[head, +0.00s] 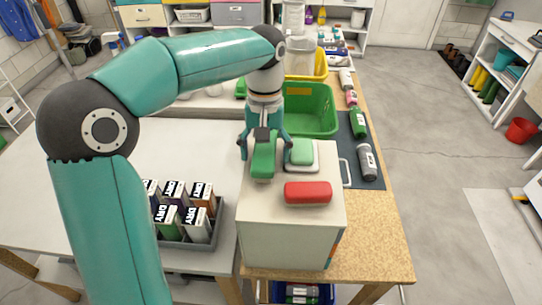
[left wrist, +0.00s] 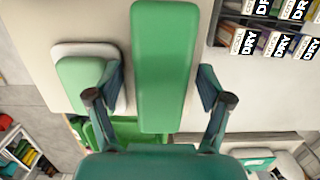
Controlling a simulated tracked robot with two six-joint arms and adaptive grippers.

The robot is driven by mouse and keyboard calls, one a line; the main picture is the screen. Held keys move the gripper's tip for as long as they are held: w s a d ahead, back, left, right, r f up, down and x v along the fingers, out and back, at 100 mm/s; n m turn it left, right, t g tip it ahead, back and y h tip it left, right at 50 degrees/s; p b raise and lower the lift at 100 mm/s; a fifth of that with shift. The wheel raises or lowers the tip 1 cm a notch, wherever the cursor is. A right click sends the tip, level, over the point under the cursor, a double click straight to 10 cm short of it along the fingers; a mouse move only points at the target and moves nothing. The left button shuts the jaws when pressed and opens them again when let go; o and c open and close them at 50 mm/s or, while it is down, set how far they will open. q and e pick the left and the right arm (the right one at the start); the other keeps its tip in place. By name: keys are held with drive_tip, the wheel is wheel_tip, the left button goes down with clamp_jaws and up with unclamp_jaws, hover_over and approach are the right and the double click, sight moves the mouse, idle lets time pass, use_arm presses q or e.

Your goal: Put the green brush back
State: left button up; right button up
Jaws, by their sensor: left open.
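A long green brush (head: 264,158) lies on top of the pale cabinet, by its far left edge. It also shows in the left wrist view (left wrist: 163,62), running between the fingers. My left gripper (head: 265,146) is over the far end of the brush, pointing down. Its jaws are open, one finger on each side with visible gaps, and it also shows in the left wrist view (left wrist: 160,90). A shorter green block on a white base (head: 301,152) sits just right of the brush. The brush's underside is hidden. My right gripper is not in view.
A red brush-like block (head: 307,192) lies near the front of the cabinet top (head: 265,205). A green crate (head: 325,110) stands behind the cabinet. Bottles (head: 367,162) line the right side. A grey tray of DRY boxes (head: 220,232) stands at left.

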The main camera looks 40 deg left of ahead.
use_arm(q)
drive_tip(key=c, duration=1.3)
drive_tip(key=shift+r, duration=0.15)
